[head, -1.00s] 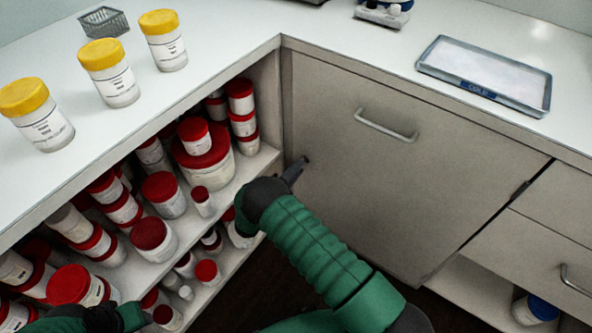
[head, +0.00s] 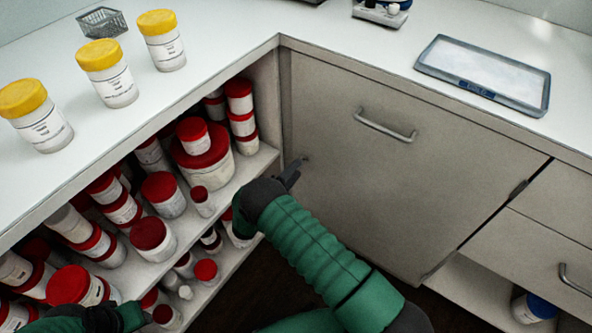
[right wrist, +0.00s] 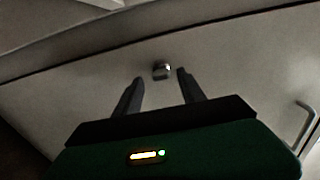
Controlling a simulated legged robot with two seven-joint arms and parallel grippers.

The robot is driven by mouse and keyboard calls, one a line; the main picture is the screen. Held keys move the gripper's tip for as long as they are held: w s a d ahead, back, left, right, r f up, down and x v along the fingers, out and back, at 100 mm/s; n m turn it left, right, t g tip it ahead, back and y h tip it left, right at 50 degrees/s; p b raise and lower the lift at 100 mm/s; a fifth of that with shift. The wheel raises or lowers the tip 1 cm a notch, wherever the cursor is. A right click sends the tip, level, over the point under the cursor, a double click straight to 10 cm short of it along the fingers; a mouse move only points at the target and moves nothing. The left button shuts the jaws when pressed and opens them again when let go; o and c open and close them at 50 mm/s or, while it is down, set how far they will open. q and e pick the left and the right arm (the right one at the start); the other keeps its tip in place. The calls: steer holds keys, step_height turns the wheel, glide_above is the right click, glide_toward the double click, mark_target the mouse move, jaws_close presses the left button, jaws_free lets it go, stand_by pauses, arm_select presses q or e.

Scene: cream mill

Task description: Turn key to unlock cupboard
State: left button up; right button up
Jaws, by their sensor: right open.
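The cupboard door (head: 375,190) is closed, a beige panel with a bar handle (head: 386,126) near its top. A small key or lock piece (head: 306,159) sits at the door's left edge; in the right wrist view it is a small metallic piece (right wrist: 161,70). My right gripper (head: 297,168) is close in front of the door, just short of this piece. In the right wrist view its two fingers are apart and empty, with the piece just beyond and between their tips. My left gripper (head: 118,318) is low at the left by the shelves; its jaws are unclear.
Open shelves (head: 215,219) at the left hold several red-lidded jars. Yellow-lidded jars (head: 108,75) and a wire basket (head: 102,22) stand on the counter. A shallow tray (head: 487,72) lies on the right counter. Drawers (head: 535,240) adjoin the door at the right.

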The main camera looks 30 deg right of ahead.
steer(key=p+v, duration=0.3)
steer(key=v, duration=1.3)
steer(key=shift+f, duration=0.1)
